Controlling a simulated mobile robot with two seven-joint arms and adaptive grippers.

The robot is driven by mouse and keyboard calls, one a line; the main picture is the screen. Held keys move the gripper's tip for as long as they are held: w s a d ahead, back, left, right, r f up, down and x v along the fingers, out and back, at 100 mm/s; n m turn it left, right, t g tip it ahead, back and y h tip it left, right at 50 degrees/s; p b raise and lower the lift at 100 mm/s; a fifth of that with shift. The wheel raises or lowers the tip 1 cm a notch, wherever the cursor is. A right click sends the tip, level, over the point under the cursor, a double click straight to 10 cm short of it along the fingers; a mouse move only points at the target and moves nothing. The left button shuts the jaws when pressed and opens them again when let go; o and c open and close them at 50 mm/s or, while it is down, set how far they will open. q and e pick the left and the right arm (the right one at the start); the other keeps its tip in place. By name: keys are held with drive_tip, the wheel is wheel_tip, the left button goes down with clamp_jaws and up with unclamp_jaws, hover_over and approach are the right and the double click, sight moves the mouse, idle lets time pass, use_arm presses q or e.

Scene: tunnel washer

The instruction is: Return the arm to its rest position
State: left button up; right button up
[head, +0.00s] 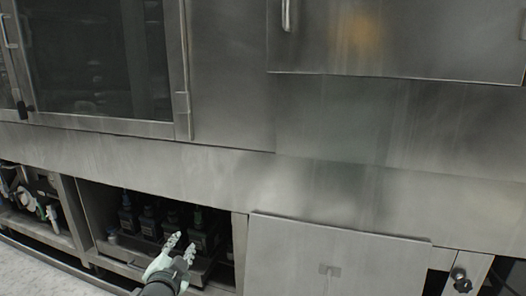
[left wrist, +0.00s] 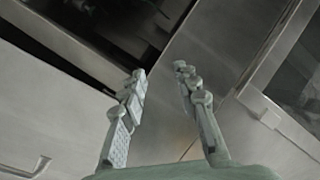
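My left gripper (head: 181,247) comes up from the bottom of the head view, in front of the open lower bay of the steel washer (head: 230,165). Its two fingers are apart with nothing between them. The left wrist view shows the same open fingers (left wrist: 158,82) with a gap between them and steel surfaces beyond. My right gripper is in neither view.
Several dark units (head: 150,222) stand inside the open lower bay. A flat steel panel (head: 335,258) is right of the bay, with a black knob (head: 461,281) at far right. A windowed door (head: 95,55) is at upper left. Floor (head: 40,278) shows at lower left.

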use_arm(q)
drive_tip(key=s+a+f+n+g+y, duration=0.1)
drive_tip(key=s+f+g, duration=0.1)
drive_tip(key=s+f, duration=0.3)
drive_tip(key=s+a+f+n+g, duration=0.1)
drive_tip(key=s+a+f+g, duration=0.1)
drive_tip(key=f, duration=0.5)
drive_tip(key=s+a+f+n+g, duration=0.1)
drive_tip(key=s+f+g, duration=0.3)
drive_tip(key=s+f, duration=0.6)
drive_tip(key=s+a+f+n+g, duration=0.2)
drive_tip(key=s+f, duration=0.9)
drive_tip(key=s, duration=0.7)
drive_tip(key=n+g, duration=0.1)
drive_tip(key=g, duration=0.1)
drive_tip(key=shift+s+n+g+h, duration=0.25)
drive_tip(key=shift+n+g+h, duration=0.05)
drive_tip(key=shift+n+g, duration=0.1)
